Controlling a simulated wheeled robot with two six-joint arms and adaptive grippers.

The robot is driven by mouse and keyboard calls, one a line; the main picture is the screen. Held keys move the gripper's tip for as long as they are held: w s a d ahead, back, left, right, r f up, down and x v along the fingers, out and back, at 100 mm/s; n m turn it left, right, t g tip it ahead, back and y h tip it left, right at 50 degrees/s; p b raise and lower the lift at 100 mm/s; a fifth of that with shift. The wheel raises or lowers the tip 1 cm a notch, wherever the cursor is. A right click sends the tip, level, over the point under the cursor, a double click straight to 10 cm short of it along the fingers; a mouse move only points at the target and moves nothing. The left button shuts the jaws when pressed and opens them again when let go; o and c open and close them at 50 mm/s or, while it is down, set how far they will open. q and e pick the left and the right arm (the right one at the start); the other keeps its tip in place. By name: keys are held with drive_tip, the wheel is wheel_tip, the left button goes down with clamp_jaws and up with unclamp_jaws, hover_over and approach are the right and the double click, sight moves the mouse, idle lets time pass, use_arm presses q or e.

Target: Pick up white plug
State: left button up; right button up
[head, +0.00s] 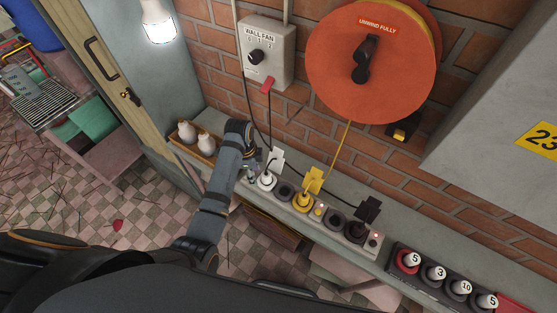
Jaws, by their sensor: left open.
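The white plug (266,181) stands in the left end of a grey power strip (328,217) on the ledge, with a white tag (277,159) and a dark cord rising from it. My left gripper (252,174) is just left of the white plug, low over the strip's left end. It is open, with nothing visible held in it. Its fingers are small and partly hidden by my own wrist, so I cannot tell whether they touch the plug. My right gripper is out of view.
A yellow plug (302,202) and a black plug (356,230) sit further right in the strip. A wall fan switch (266,52) and an orange cable reel (365,75) hang above. White bottles (205,143) stand left; a numbered block (435,275) lies right.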

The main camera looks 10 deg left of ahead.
sight(266, 174)
use_arm(q)
drive_tip(key=w+r+m, duration=0.1)
drive_tip(key=w+d+r+m, duration=0.1)
drive_tip(key=r, duration=0.1)
drive_tip(key=w+d+r+m, duration=0.1)
drive_tip(key=shift+r+m+g, duration=0.2)
drive_tip(key=shift+m+g, duration=0.1)
drive_tip(key=shift+s+d, duration=0.15)
drive_tip(key=shift+s+d+f, duration=0.15)
drive_tip(key=shift+s+f, duration=0.05)
wheel_tip(266, 174, down, 4)
drive_tip(key=shift+w+f+p, duration=0.1)
drive_tip(key=shift+p, duration=0.3)
drive_tip(key=shift+d+f, duration=0.1)
drive_tip(key=shift+f, duration=0.45)
drive_tip(key=f, duration=0.2)
drive_tip(key=f+p, duration=0.1)
drive_tip(key=f, duration=0.1)
drive_tip(key=shift+w+d, duration=0.1)
drive_tip(key=shift+d, duration=0.2)
drive_tip(key=shift+f, duration=0.35)
drive_tip(key=c, duration=0.9)
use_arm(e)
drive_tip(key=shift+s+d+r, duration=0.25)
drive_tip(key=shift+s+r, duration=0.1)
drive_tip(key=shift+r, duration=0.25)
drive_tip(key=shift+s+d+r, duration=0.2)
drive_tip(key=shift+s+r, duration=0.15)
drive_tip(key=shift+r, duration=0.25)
